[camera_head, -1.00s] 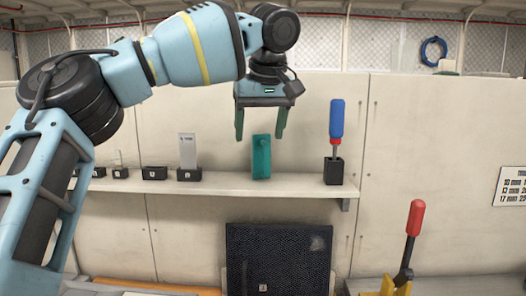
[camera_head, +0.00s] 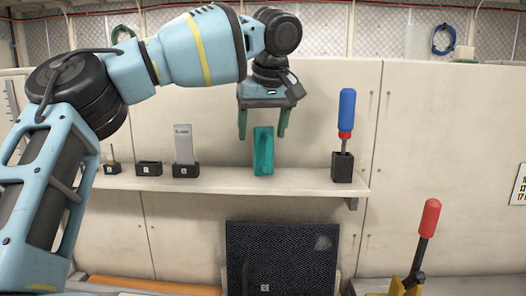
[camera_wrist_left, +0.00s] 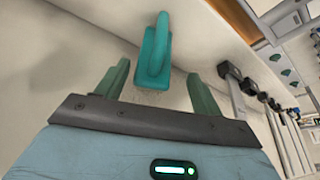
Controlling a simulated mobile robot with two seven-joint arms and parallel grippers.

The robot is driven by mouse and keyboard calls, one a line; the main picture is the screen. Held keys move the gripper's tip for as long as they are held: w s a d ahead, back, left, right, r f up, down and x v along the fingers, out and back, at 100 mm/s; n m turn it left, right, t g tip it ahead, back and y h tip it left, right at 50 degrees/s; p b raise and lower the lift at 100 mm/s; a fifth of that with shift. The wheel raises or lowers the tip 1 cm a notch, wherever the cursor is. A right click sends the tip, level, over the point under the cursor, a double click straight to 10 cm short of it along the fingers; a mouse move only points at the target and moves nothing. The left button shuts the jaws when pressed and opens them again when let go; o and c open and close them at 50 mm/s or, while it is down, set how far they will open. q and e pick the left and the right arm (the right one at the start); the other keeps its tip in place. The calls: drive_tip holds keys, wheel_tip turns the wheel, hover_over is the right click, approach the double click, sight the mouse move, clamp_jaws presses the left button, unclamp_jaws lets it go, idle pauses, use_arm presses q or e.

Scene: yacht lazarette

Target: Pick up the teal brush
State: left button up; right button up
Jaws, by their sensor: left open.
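The teal brush (camera_head: 263,151) stands upright on the wall shelf (camera_head: 222,184), near its middle. My left gripper (camera_head: 263,136) points down with its two teal fingers apart, at the brush's top end in the head view. I see no contact between fingers and brush. My right gripper is not in view.
To the right on the shelf, a blue-handled tool (camera_head: 346,112) stands in a black holder (camera_head: 342,167). To the left are small black holders, one with a grey plate (camera_head: 183,144). Below are a dark mesh panel (camera_head: 281,258) and a red-handled lever (camera_head: 429,217).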

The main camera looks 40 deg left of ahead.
sight(265, 153)
use_arm(q)
drive_tip(key=shift+w+p+x, duration=0.2)
drive_tip(key=shift+p+x, duration=0.05)
drive_tip(key=shift+x, duration=0.9)
drive_tip(key=shift+w+p+x, duration=0.2)
drive_tip(key=shift+p+x, duration=0.05)
drive_tip(key=shift+x, duration=0.9)
drive_tip(key=shift+f, duration=0.15)
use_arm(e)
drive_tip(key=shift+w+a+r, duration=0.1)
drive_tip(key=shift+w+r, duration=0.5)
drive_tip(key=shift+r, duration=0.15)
use_arm(q)
drive_tip(key=c, duration=1.1)
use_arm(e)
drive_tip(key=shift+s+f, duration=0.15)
